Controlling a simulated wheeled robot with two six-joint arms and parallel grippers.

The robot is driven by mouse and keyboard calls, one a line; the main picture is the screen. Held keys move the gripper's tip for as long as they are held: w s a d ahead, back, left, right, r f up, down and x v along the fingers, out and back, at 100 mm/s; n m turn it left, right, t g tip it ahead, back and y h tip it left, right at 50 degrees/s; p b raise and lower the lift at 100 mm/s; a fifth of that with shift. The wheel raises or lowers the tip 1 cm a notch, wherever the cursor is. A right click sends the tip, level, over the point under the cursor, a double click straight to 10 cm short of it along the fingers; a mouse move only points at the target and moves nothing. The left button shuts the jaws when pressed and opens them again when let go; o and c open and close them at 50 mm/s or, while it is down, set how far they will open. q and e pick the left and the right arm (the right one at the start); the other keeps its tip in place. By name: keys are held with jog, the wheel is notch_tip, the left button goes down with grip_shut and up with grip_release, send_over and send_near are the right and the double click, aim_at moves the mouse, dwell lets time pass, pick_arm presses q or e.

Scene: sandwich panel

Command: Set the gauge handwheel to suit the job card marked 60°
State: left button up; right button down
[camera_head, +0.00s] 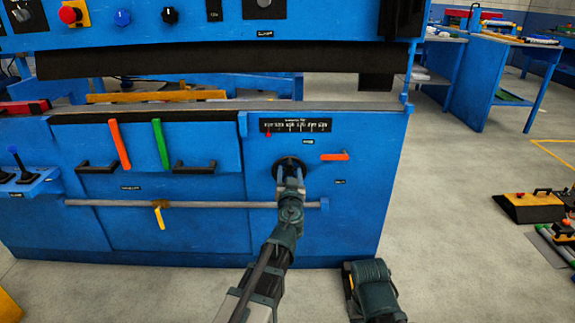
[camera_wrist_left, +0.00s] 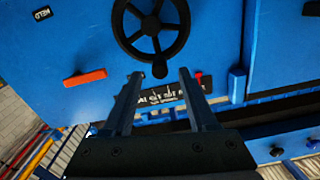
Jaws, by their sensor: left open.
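The black handwheel (camera_head: 288,160) is on the right part of the blue panel. In the left wrist view its spoked rim (camera_wrist_left: 122,27) shows at the top, with a round knob (camera_wrist_left: 159,71) on the near rim. My left gripper (camera_head: 289,174) is in front of the wheel; its open fingers (camera_wrist_left: 160,77) stand either side of the knob in that view. I cannot tell whether they touch it. The black gauge scale (camera_head: 296,126) is above the wheel, with a red pointer (camera_head: 268,134) near its left end. I cannot make out a card marked 60°. My right gripper is not seen.
An orange lever (camera_head: 335,157) is right of the wheel. A grey rail (camera_head: 235,204) with a yellow lever (camera_head: 160,217) runs below. Red-orange (camera_head: 120,145) and green (camera_head: 160,143) handles are to the left. Open floor (camera_head: 450,190) lies right.

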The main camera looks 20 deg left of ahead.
aim_at(290, 168)
pick_arm(q)
jog(key=x, duration=0.4)
jog(key=shift+w+a, duration=0.1)
jog(key=shift+w, duration=0.2)
jog(key=shift+c, duration=0.2)
grip_shut()
